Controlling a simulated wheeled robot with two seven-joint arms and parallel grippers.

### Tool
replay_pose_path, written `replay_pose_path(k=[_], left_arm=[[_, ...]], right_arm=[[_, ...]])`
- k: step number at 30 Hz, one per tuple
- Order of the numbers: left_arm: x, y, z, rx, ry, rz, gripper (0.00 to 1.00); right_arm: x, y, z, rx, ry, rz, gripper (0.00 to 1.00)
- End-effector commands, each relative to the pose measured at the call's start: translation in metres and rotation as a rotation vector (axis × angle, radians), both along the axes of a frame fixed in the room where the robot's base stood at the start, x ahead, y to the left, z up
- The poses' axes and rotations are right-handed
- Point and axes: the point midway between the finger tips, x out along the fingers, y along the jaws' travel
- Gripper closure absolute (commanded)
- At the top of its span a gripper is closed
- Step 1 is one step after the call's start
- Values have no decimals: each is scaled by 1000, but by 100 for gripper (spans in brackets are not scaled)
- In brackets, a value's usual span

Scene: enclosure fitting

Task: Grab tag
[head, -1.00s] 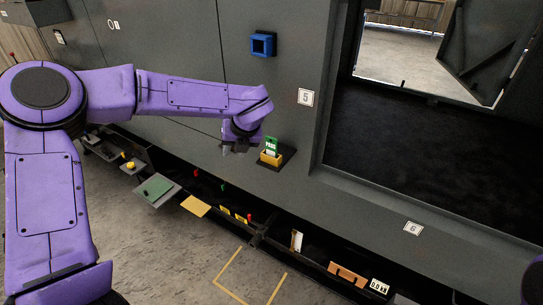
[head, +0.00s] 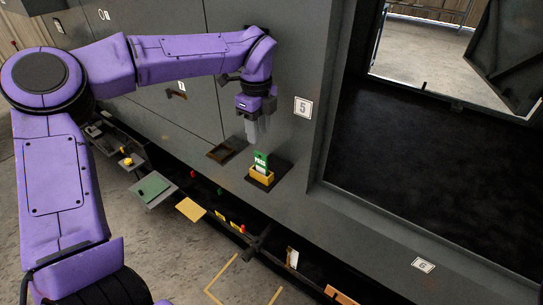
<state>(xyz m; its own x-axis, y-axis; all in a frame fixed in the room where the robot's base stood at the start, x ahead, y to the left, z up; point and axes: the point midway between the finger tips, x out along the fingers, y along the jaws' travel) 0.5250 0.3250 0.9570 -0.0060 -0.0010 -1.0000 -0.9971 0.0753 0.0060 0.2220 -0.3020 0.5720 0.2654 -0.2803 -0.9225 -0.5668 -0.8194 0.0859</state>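A green tag marked PASS (head: 261,160) stands upright in a small yellow holder (head: 262,178). The holder sits on a dark square pad on the grey ledge, below the plate marked 5. My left gripper (head: 257,139) points down just above the tag, slightly left of it in the picture. Its grey fingers look apart from the tag and hold nothing that I can see. The gap between the fingers is not clear from this angle. My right gripper is out of view.
The grey wall panel with the plate marked 5 (head: 303,107) rises behind the tag. A dark square recess (head: 226,150) lies left of it. A large dark opening is to the right. Trays with small parts, including a green plate (head: 153,188), run along below the ledge.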

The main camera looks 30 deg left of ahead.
Motion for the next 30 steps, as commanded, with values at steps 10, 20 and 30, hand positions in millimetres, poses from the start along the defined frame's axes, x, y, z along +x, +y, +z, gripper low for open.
replay_pose_path(k=[10, 20, 30], left_arm=[[1, -3, -52, 0, 3, -7, 63], [0, -6, -102, 1, 2, -5, 63], [0, -6, -105, 1, 0, -3, 95]], right_arm=[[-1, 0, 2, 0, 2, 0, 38], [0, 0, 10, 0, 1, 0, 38], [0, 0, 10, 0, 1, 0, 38]])
